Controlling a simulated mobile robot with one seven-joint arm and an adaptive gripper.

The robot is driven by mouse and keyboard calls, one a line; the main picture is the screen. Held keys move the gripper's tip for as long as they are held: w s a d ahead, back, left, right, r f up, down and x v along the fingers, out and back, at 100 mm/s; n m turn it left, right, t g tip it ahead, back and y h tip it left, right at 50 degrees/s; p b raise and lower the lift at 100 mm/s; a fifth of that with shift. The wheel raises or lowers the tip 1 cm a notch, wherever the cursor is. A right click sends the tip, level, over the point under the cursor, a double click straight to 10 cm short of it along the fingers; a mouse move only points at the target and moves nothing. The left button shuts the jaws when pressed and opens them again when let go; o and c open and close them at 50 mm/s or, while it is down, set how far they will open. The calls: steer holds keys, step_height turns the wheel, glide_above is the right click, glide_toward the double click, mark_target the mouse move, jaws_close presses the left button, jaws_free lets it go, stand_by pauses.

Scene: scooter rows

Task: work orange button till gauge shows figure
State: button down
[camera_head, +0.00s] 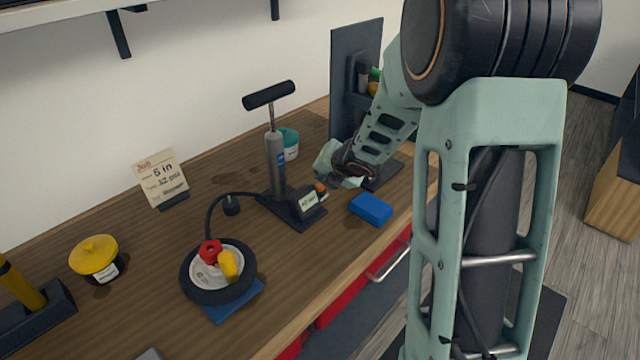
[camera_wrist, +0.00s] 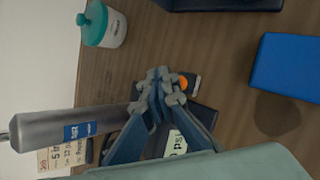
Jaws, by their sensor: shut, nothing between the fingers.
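The orange button (camera_head: 320,187) sits beside the gauge (camera_head: 308,202) at the foot of the grey pump (camera_head: 276,165). A job card (camera_head: 162,178) seems to read 32 psi.
A hose runs from the pump to a small tyre (camera_head: 218,290) with red and yellow parts on it. A blue block (camera_head: 371,209) lies right of the gauge. A teal-lidded jar (camera_head: 289,143) stands behind the pump, a yellow-lidded pot (camera_head: 95,257) at left.

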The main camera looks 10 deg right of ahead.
mark_target(322, 187)
steer(key=shift+r, duration=0.1)
step_height(322, 187, up, 5)
steer(key=p, duration=0.5)
stand_by(0.3)
